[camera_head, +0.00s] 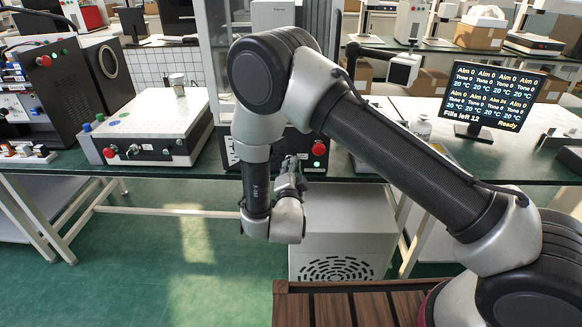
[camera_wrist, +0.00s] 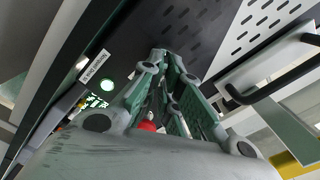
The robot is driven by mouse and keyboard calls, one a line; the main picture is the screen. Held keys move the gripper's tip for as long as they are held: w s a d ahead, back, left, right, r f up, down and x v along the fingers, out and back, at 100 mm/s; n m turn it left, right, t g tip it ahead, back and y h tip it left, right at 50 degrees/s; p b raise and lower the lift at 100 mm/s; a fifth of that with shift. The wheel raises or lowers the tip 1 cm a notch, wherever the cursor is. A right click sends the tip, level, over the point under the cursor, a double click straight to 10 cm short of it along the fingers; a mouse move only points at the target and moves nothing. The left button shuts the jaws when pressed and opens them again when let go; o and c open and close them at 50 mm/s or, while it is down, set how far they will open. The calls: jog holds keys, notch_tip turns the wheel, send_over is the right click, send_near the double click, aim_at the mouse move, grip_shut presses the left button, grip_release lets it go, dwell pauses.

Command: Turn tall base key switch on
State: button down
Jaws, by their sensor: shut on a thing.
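The tall base's dark front panel (camera_head: 312,165) shows behind my arm, with a red button (camera_head: 318,149) and a lit green lamp (camera_head: 316,164). In the wrist view, the green lamp (camera_wrist: 107,84) and a white label strip (camera_wrist: 97,66) lie left of my gripper. My gripper (camera_wrist: 170,62) is against the panel with its fingers close together, shut on what appears to be the key switch. The fingers hide the key, so its turn position cannot be told. A red knob (camera_wrist: 147,126) shows between the finger links. In the head view my gripper (camera_head: 292,168) is partly hidden by my wrist.
A white-topped instrument (camera_head: 150,130) with a metal cup (camera_head: 177,84) stands left on the green bench. A monitor (camera_head: 492,97) stands right and reads "Ready". A white vented cabinet (camera_head: 340,230) is below the bench. A black handle (camera_wrist: 270,88) is right of my gripper.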

dwell(0.3)
jog(key=c, duration=1.6)
grip_release()
jog(key=shift+c, duration=0.2)
jog(key=s, duration=0.7)
jog(key=shift+s, duration=0.3)
jog(key=shift+a, duration=0.15)
